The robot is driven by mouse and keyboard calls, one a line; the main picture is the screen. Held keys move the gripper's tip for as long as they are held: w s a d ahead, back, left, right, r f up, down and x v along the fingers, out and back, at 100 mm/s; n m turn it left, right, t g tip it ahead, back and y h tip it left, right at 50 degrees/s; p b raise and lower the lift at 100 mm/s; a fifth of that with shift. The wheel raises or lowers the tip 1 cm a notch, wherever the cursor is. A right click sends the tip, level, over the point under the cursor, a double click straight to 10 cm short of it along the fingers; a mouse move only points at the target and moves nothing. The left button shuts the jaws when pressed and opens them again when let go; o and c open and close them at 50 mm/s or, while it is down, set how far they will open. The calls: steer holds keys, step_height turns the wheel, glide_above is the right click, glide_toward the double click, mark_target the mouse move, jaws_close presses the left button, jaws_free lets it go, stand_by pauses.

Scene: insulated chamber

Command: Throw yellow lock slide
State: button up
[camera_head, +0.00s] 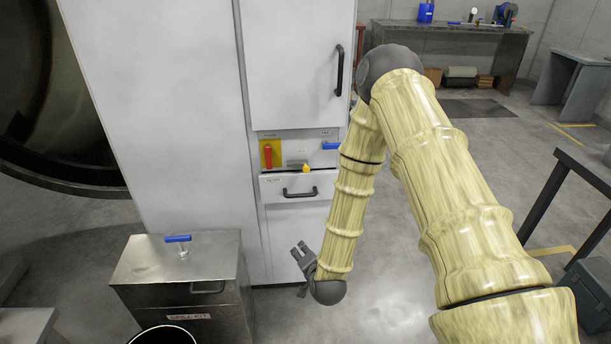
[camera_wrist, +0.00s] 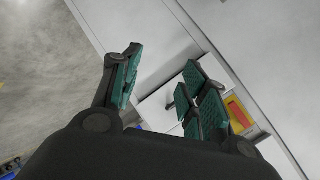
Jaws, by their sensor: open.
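The yellow lock slide (camera_head: 305,168) shows in the head view as a small yellow knob on the cabinet's panel, below a grey plate and just above the drawer. My gripper (camera_head: 302,262) is low in front of the cabinet, below and apart from the yellow knob. In the wrist view my gripper (camera_wrist: 160,90) has its fingers spread apart, with nothing between them. The yellow knob cannot be made out in the wrist view; the fingers cover part of the panel.
A red handle on a yellow plate (camera_head: 276,148) and a blue handle (camera_head: 331,146) flank the knob. Below are a drawer handle (camera_head: 300,193) and, at left, a steel box (camera_head: 185,265) with a blue-handled valve. A black rail (camera_head: 545,195) stands at right.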

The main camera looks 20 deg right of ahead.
steer(key=w+d+r+m+t+h+b, duration=0.1)
steer(key=w+d+r+m+t, duration=0.1)
steer(key=w+r, duration=0.2)
steer(key=w+d+r+m+t+h, duration=0.1)
steer(key=w+d+r+m+t, duration=0.15)
steer(key=w+r, duration=0.2)
steer(key=m+t+h, duration=0.1)
steer(key=m+h, duration=0.1)
steer(key=m, duration=0.2)
glide_toward(306, 171)
steer(key=x, duration=1)
steer(key=shift+w+d+r+p, duration=0.1)
steer(key=shift+w+d+p, duration=0.05)
steer(key=shift+w+p, duration=0.2)
jaws_close()
